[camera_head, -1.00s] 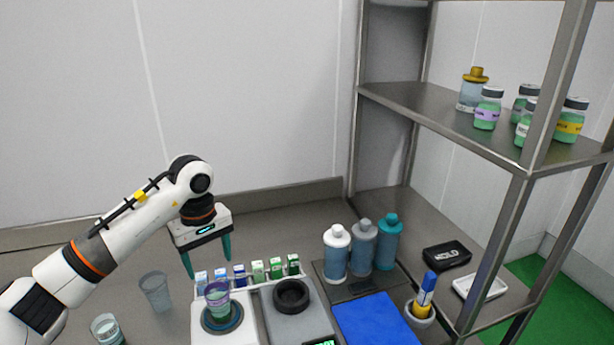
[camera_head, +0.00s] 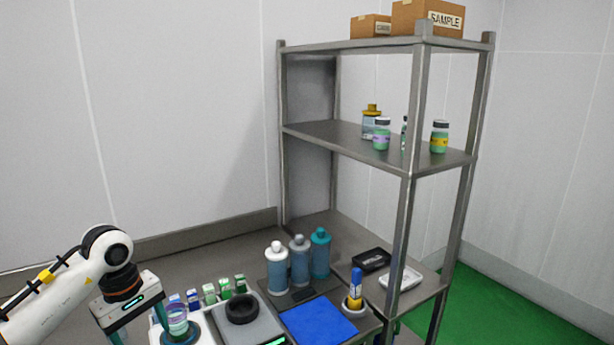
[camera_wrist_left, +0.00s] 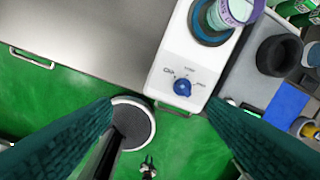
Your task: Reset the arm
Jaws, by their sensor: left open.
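My left arm (camera_head: 60,292) comes in from the left, white with an orange ring at its wrist. My left gripper (camera_head: 142,328) hangs low at the left of the head view, beside the cup, with its fingertips cut off or hidden. In the left wrist view its two dark green fingers (camera_wrist_left: 160,108) are wide apart with nothing held between them. A clear cup with a purple band (camera_head: 177,320) stands on a white device (camera_wrist_left: 188,60) with a blue knob, beyond the fingers. My right gripper is not in view.
Small cartons (camera_head: 209,293) stand behind a grey device with a black ring (camera_head: 242,309). Three capped bottles (camera_head: 300,262) stand behind a blue mat (camera_head: 318,320). A metal shelf (camera_head: 345,140) with jars and boxes rises on the right. The back-left counter is clear.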

